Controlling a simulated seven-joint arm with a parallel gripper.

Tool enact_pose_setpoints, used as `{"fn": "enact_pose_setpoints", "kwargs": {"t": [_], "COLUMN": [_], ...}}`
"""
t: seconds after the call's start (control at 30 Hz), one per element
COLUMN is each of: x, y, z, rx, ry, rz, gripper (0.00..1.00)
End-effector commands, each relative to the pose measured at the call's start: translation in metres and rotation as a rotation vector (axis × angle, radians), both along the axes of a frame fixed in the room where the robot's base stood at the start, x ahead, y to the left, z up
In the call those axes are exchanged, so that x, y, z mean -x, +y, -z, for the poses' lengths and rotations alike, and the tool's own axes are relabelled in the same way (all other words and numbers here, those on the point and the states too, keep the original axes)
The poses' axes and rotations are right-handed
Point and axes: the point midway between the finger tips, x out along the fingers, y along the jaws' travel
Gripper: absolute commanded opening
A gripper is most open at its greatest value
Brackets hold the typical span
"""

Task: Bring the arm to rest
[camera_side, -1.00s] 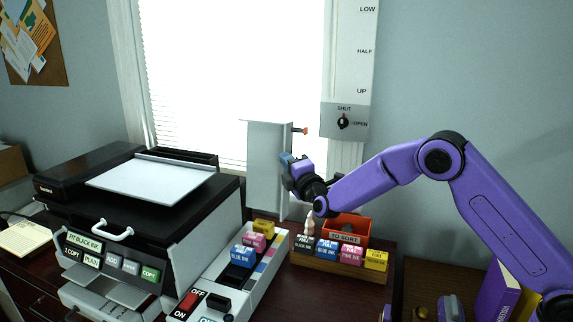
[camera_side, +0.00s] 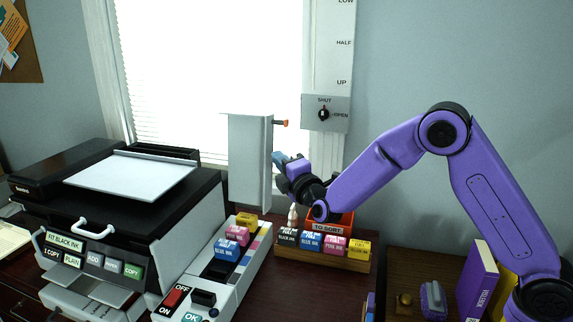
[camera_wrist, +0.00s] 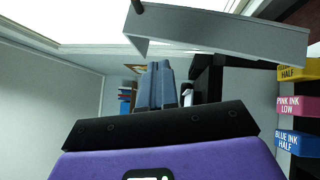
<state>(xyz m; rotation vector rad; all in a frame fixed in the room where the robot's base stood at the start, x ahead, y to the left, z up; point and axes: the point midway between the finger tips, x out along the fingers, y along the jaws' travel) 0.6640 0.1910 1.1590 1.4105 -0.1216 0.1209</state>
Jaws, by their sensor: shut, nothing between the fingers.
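My gripper (camera_side: 279,158) is raised above the desk at the end of my purple arm, just right of the tall grey upright panel. Its blue-grey fingers point up and left in the side view. In the wrist view the gripper (camera_wrist: 157,68) has its fingers together with nothing between them. The grey panel (camera_side: 249,165) also shows close by in the wrist view (camera_wrist: 220,35); I cannot tell the exact gap.
Below my gripper are an orange "TO SORT" bin (camera_side: 331,223) and a wooden rack (camera_side: 320,257) of ink boxes. A tray (camera_side: 220,278) with ink boxes and the printer (camera_side: 130,215) stand left. Books (camera_side: 477,282) stand right. A wall switch (camera_side: 323,114) is above.

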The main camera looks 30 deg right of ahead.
Motion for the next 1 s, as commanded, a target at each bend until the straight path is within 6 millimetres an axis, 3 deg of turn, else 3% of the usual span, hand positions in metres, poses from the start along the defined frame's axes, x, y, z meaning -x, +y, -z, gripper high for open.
{"fn": "enact_pose_setpoints", "kwargs": {"t": [0.2,0.53,0.67,0.83,1.0], "x": [0.024,0.032,0.039,0.072,0.132], "y": [0.001,0.001,0.011,0.041,0.064], "z": [-0.002,-0.003,-0.002,0.008,0.025], "rx": [0.0,-0.005,-0.065,-0.254,-0.44], "ry": [0.0,0.004,0.06,0.278,0.588], "rz": [-0.003,-0.006,-0.071,-0.258,-0.399], "gripper": [0.0,0.0,0.0,0.0,0.0]}}
